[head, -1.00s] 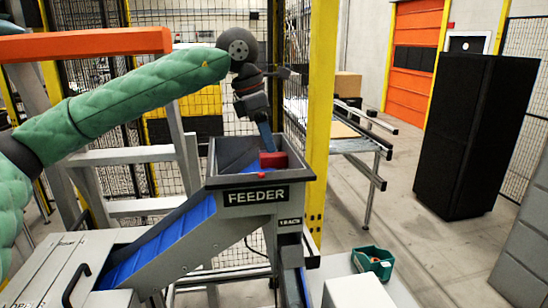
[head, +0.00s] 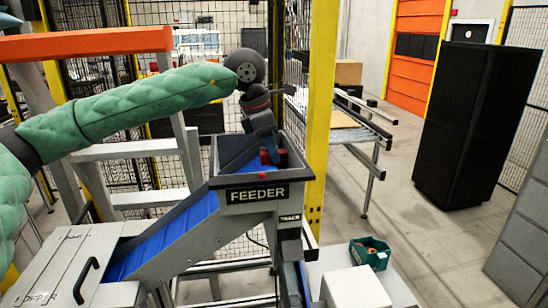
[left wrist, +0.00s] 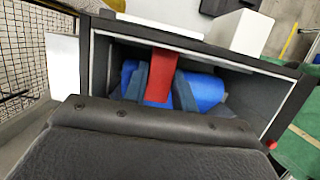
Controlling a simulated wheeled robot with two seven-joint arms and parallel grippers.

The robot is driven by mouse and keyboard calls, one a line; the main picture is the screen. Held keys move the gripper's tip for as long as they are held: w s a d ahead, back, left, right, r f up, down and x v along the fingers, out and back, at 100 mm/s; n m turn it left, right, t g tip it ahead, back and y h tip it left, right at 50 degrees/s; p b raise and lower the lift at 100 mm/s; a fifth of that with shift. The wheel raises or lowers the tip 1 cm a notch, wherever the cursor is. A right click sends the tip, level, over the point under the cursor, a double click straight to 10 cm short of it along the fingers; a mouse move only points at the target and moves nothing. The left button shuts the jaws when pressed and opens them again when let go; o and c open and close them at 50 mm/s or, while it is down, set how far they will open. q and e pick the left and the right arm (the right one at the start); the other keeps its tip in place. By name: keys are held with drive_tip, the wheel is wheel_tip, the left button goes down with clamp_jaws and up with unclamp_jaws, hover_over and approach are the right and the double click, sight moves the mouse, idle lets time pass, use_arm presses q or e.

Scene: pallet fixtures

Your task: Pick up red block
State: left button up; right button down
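The red block (head: 281,157) is in the mouth of the grey hopper marked FEEDER (head: 257,193). In the left wrist view the red block (left wrist: 161,76) stands out as a long red shape over the blue inner surface. My left gripper (head: 266,150) reaches down into the hopper from above and partly hides the block in the head view. In the left wrist view its two fingers (left wrist: 160,88) lie on either side of the block, very close to it. I cannot tell whether they press on it. My right gripper is not in view.
The hopper's raised rim (left wrist: 90,60) surrounds the fingers. A blue chute (head: 165,238) slopes down to the left. A yellow post (head: 319,120) stands close right of the hopper. A green bin (head: 370,253) and a white box (head: 355,288) are at lower right.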

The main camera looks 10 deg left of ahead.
use_arm(q)
drive_tip(key=shift+c, duration=1.2)
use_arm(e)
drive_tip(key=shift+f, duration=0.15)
